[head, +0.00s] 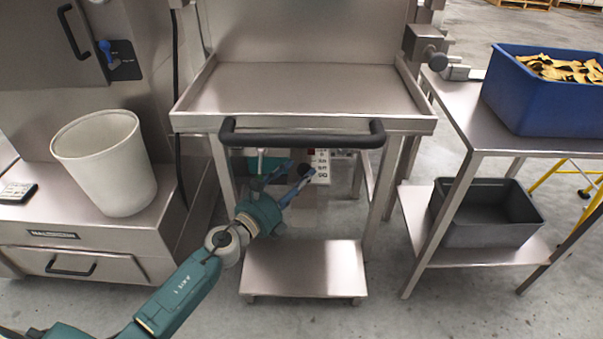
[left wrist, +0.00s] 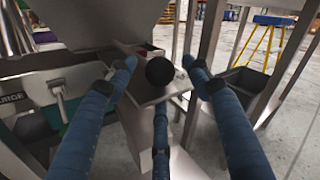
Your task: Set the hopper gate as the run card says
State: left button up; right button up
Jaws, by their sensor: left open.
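My left gripper (head: 298,186) reaches under the front of the steel hopper stand in the head view. It is open. In the left wrist view its blue fingers (left wrist: 159,66) are spread to either side of a black ball knob (left wrist: 160,72), with a third finger below. The knob sits in front of a small metal plate; I cannot tell whether any finger touches it. A grey T-shaped handle (left wrist: 59,95) on a green part stands to the left, by a label partly reading "URGE". A white panel with small markings (head: 321,166) shows behind the gripper, unreadable. My right gripper is out of view.
A black bar handle (head: 300,134) crosses above my gripper, with stand legs on both sides. A low steel step (head: 303,269) is below. A white bin (head: 103,165) stands left. A side table (head: 470,120) at right holds a blue crate (head: 545,110), with a grey tub (head: 487,215) underneath.

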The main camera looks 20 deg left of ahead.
pick_arm(q)
jog(key=shift+x, duration=1)
jog(key=shift+c, duration=0.3)
